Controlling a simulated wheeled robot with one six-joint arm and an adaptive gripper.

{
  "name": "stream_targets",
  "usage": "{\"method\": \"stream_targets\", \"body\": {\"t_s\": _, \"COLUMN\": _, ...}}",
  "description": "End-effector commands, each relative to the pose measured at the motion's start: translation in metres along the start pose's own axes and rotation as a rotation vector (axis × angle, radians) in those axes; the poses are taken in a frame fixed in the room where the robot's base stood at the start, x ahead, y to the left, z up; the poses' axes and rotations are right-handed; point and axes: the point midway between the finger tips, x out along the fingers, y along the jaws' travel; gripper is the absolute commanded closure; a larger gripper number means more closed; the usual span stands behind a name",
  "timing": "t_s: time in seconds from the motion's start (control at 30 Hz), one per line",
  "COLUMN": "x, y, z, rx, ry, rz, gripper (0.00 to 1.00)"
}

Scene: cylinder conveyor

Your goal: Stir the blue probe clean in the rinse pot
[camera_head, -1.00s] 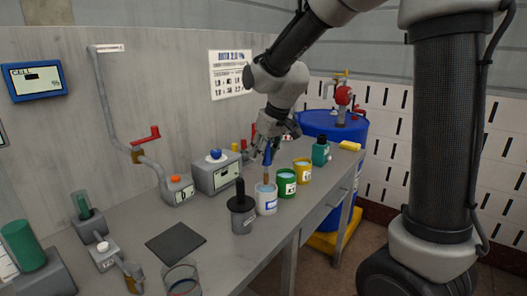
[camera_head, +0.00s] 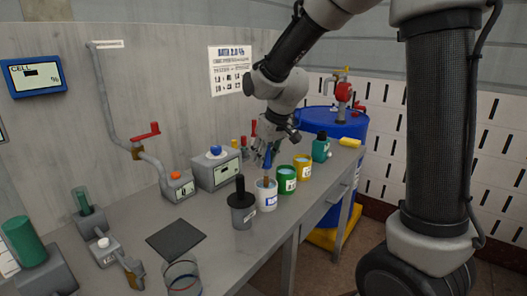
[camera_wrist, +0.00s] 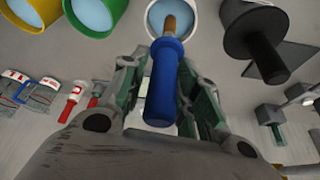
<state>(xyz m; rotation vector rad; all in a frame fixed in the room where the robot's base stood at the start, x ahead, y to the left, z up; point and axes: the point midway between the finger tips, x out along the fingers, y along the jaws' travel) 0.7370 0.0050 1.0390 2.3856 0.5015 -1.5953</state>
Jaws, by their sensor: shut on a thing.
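The blue probe (camera_head: 267,161) has a blue handle and a brown tip. My gripper (camera_head: 264,150) is shut on the handle, which also shows between its fingers in the wrist view (camera_wrist: 163,85). The probe stands nearly upright, its tip inside a white pot (camera_head: 267,199) with a blue label. In the wrist view the tip reaches into that white pot (camera_wrist: 152,30), which holds pale blue liquid. The tip's end is hidden. The label is too small to read, so I cannot tell for certain that this is the rinse pot.
A green pot (camera_head: 286,181) and a yellow pot (camera_head: 302,169) stand close behind the white pot. A grey pot with a black upright handle (camera_head: 242,208) stands just left of it. A glass beaker (camera_head: 183,280) is at the front. A dark mat (camera_head: 176,240) lies flat.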

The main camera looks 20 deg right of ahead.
Motion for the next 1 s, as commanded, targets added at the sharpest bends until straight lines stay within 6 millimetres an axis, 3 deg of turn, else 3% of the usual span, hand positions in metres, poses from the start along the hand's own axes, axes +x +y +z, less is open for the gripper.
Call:
{"method": "stream_targets", "body": {"t_s": 0.7, "x": 0.037, "y": 0.000, "z": 0.015, "rx": 0.001, "ry": -0.001, "rz": 0.000, "gripper": 0.96}}
{"method": "stream_targets", "body": {"t_s": 1.0, "x": 0.042, "y": 0.000, "z": 0.017, "rx": 0.000, "ry": 0.001, "rz": 0.000, "gripper": 0.96}}
